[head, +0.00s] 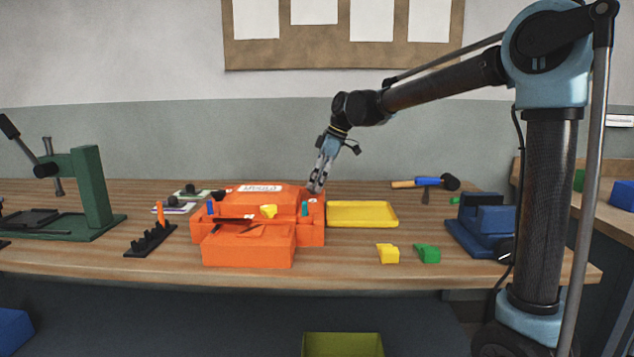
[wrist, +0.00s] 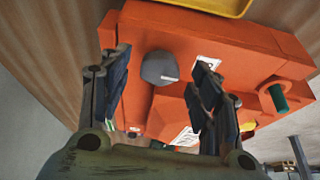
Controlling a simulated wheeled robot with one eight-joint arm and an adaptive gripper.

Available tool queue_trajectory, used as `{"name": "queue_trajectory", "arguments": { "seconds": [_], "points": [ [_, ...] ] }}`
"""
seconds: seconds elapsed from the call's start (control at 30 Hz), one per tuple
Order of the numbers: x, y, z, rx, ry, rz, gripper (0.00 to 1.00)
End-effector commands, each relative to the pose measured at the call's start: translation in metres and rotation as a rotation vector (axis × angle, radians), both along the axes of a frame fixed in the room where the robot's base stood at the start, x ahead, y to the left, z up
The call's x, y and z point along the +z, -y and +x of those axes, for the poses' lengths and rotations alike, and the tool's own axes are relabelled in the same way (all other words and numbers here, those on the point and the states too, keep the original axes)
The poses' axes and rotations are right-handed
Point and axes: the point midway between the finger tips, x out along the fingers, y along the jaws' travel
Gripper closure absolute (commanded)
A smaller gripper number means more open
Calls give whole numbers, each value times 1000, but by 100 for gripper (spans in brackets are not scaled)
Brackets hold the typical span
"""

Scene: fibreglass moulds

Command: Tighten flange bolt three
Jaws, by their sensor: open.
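The orange mould (head: 248,246) sits on the bench with a white label (head: 260,188) on top. A blue bolt (head: 210,208) stands at its left side, and a teal bolt (head: 305,209) at its right. In the wrist view the orange flange (wrist: 225,40) carries a grey round bolt head (wrist: 160,68) and a green bolt (wrist: 279,97). Small white labels are too small to read, so I cannot tell which bolt is three. My gripper (head: 316,184) is open above the mould's back right corner. In the wrist view the grey head appears between the fingertips (wrist: 163,70); whether they touch it is unclear.
A yellow tray (head: 362,214) lies right of the mould. Yellow (head: 388,254) and green (head: 428,254) blocks lie in front of it. A black rack (head: 150,240) and green press (head: 88,195) stand left. A blue vise (head: 485,225) and mallet (head: 430,183) are right.

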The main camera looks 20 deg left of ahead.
Motion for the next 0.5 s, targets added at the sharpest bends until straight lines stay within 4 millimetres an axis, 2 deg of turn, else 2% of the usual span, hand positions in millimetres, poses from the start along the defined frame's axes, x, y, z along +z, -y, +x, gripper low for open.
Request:
{"name": "queue_trajectory", "arguments": {
  "seconds": [0.27, 0.43, 0.47, 0.5],
  "points": [
    [-1, 0, 0, 0, 0, 0, 43],
    [-1, 0, 0, 0, 0, 0, 81],
    [-1, 0, 0, 0, 0, 0, 87],
    [-1, 0, 0, 0, 0, 0, 87]
  ]
}}
